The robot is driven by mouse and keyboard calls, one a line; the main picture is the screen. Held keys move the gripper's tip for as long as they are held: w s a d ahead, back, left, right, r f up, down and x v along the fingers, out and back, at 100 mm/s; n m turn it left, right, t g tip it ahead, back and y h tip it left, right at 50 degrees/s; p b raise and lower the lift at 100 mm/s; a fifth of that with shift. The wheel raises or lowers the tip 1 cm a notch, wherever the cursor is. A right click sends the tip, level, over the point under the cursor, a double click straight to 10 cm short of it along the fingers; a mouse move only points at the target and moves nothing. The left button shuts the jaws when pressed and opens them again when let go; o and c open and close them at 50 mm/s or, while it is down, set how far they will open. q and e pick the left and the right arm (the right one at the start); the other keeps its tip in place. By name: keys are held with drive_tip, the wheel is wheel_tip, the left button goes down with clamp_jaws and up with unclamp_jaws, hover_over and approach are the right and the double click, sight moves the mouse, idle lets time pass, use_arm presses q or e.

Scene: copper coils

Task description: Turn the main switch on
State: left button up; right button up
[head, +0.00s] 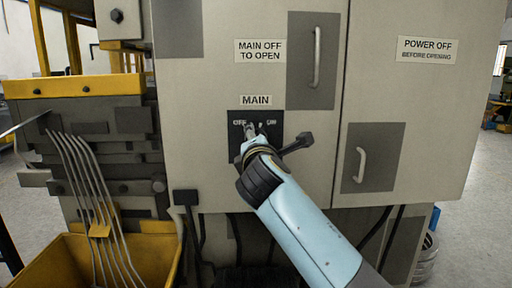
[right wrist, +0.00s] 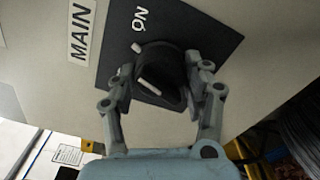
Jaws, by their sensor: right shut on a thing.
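The main switch is a black rotary knob (right wrist: 165,68) with a white mark on its face, set on a dark plate (head: 276,118) below the MAIN label (head: 256,100). In the right wrist view the ON lettering (right wrist: 140,18) shows on the plate beside a white tick. My right gripper (head: 251,130) is at the plate in the head view, covering most of the knob. In the right wrist view my right gripper (right wrist: 160,92) has its fingers on either side of the knob, shut on it. I cannot tell surely which position the knob's mark points to. My left gripper is out of view.
The plate is on a grey cabinet (head: 200,90) with door handles (head: 316,57) and a POWER OFF sign (head: 427,49). Grey bent tubes (head: 92,195) rise from a yellow bin (head: 60,262) at the left. Open floor (head: 465,240) shows at the right.

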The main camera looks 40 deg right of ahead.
drive_tip(key=m+b, duration=0.2)
drive_tip(key=m, duration=0.2)
drive_tip(key=shift+f+m, duration=0.1)
drive_tip(key=shift+m, duration=0.3)
idle(0.4)
drive_tip(key=o, duration=1.2)
drive_tip(key=v, duration=0.7)
drive_tip(key=shift+s+a, duration=0.15)
drive_tip(key=shift+s, duration=0.05)
